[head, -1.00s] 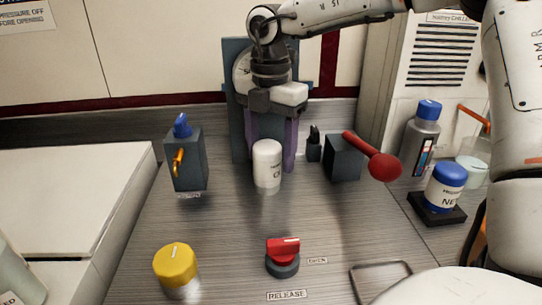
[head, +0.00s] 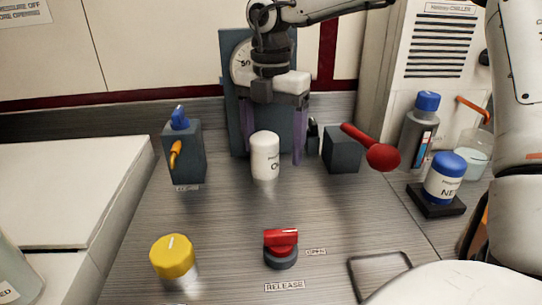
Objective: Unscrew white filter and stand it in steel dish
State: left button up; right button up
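The white filter (head: 265,157) is an upright white cylinder with dark print, in front of the grey-blue panel at the back of the steel counter. Its lower end is blurred by reflection, so I cannot tell how it is held or seated. My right gripper (head: 272,148) points down over it, with a purple finger on each side and gaps between fingers and filter. It is open. A shallow steel dish (head: 351,281) with a raised rim lies at the lower right, partly hidden by my arm. My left gripper is not in view.
A red-knobbed lever (head: 383,157) projects right of the filter. A blue-topped box (head: 186,155) stands left. A yellow knob (head: 172,257) and red switch (head: 281,243) are in front. Bottles (head: 445,179) stand at the right.

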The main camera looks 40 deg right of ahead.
jog(key=n, duration=0.1)
jog(key=w+n+b, duration=0.1)
jog(key=n, duration=0.1)
jog(key=shift+a+r, duration=0.1)
jog(key=shift+a, duration=0.1)
jog(key=m, duration=0.3)
jog(key=shift+w+r, duration=0.1)
jog(key=m, duration=0.2)
jog(key=w+m, duration=0.1)
jog(key=shift+w+a+f+b, duration=0.1)
jog(key=shift+a+f+b, duration=0.15)
jog(key=shift+b, duration=0.1)
jog(key=shift+w+f+m, duration=0.15)
jog(key=shift+m, duration=0.65)
jog(key=m, duration=0.4)
jog(key=shift+s+d, duration=0.2)
jog(key=shift+s, duration=0.2)
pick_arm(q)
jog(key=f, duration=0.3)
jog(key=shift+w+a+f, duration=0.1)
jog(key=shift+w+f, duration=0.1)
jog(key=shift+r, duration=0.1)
